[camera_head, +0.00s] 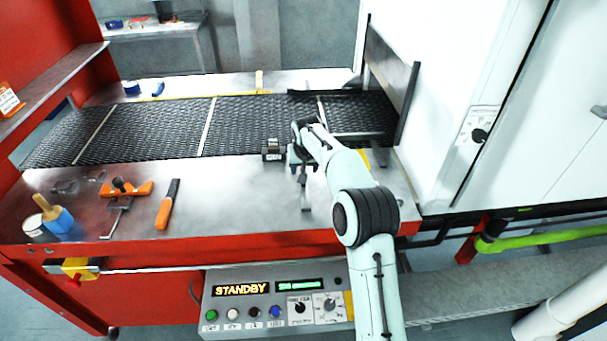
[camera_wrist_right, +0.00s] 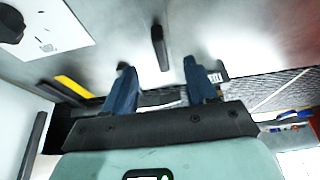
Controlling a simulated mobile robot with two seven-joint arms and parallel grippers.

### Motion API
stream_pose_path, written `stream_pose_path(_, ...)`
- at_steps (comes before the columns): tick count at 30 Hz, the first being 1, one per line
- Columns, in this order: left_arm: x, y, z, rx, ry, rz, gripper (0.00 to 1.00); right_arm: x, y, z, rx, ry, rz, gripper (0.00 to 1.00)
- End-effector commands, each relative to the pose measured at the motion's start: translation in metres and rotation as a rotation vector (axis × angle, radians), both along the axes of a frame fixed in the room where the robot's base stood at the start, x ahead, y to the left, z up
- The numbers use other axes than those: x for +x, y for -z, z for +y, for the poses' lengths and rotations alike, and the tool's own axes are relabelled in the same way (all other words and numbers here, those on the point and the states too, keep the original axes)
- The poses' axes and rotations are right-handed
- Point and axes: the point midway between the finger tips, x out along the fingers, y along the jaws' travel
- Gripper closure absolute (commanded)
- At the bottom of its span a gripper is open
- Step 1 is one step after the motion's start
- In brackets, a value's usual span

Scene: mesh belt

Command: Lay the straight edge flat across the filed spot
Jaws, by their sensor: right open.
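A narrow dark grey bar (camera_head: 306,196), which looks like the straight edge, lies on the steel table in front of my right gripper. It also shows in the right wrist view (camera_wrist_right: 160,48), beyond and between the fingertips and apart from them. My right gripper (camera_head: 301,158) is at the near side of the mesh belt (camera_head: 160,128), partly hidden by its own arm. In the right wrist view its blue fingers (camera_wrist_right: 160,78) are spread with nothing held between them. I cannot make out the filed spot. My left gripper is not in view.
A small dark block (camera_head: 272,151) stands close left of my right gripper. An orange-handled tool (camera_head: 168,204), an orange clamp-like tool (camera_head: 125,188) and a brush (camera_head: 48,212) are at the left. A white cabinet (camera_head: 440,90) bounds the right. The table middle is clear.

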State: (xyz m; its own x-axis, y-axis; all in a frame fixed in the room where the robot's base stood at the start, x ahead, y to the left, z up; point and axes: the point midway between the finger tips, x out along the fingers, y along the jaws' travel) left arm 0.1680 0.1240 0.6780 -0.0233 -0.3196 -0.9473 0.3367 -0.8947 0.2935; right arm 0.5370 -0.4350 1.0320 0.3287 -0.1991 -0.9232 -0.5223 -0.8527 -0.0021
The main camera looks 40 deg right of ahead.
Motion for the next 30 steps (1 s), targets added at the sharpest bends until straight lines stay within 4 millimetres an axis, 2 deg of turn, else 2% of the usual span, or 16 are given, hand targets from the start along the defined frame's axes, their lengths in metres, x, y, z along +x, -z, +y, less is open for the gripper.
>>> stream_pose_path(4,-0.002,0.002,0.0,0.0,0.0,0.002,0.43,-0.01,-0.029,0.006,0.0,0.0,-0.002,0.43)
stream_pose_path(10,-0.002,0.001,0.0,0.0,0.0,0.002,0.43,-0.018,-0.051,0.011,-0.001,0.0,0.0,0.43)
stream_pose_path(30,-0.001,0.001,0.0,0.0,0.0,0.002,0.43,-0.019,-0.055,0.012,0.0,0.0,0.001,0.43)
